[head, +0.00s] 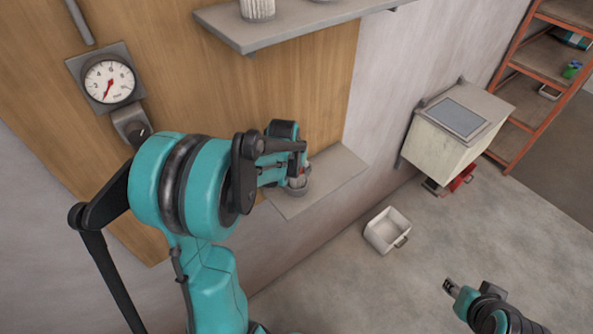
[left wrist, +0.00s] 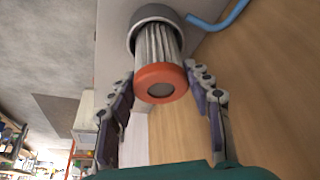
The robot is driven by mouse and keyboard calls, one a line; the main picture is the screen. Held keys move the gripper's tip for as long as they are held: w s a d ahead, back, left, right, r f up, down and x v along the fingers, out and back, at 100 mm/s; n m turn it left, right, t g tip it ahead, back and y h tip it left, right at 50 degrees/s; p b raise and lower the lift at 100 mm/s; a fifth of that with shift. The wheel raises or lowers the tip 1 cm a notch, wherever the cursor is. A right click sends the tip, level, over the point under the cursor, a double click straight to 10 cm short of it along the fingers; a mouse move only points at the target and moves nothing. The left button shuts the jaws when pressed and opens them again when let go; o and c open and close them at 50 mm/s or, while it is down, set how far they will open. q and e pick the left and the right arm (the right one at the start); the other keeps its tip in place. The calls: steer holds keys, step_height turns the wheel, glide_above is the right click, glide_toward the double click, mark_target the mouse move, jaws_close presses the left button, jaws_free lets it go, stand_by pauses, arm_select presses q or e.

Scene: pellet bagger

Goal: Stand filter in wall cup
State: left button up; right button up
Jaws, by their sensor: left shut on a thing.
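The filter (left wrist: 160,78) has a white pleated body and an orange end cap with a dark centre. In the left wrist view its far end sits inside the rim of a grey round cup (left wrist: 147,15); how deep it reaches is hidden. My left gripper (left wrist: 162,92) has a finger on each side of the filter near the orange cap and is shut on it. In the head view my left gripper (head: 300,158) is right over the cup (head: 297,189) on the lower wall shelf, and mostly hides the filter. My right gripper (head: 449,287) is far off at the lower right, above the floor.
The lower shelf (head: 335,177) juts from the wood-panelled wall. An upper shelf (head: 300,22) holds a ribbed white object (head: 257,9). A gauge (head: 108,81) is at the left. A white bin (head: 387,231) stands on open floor near a cream box (head: 458,125) and orange rack (head: 530,95).

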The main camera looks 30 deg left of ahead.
arm_select(q)
steer(key=shift+f, duration=0.35)
steer(key=shift+f+b, duration=0.3)
steer(key=o, duration=0.9)
steer(key=shift+f, duration=0.1)
steer(key=o, duration=0.4)
steer(key=shift+r, duration=0.2)
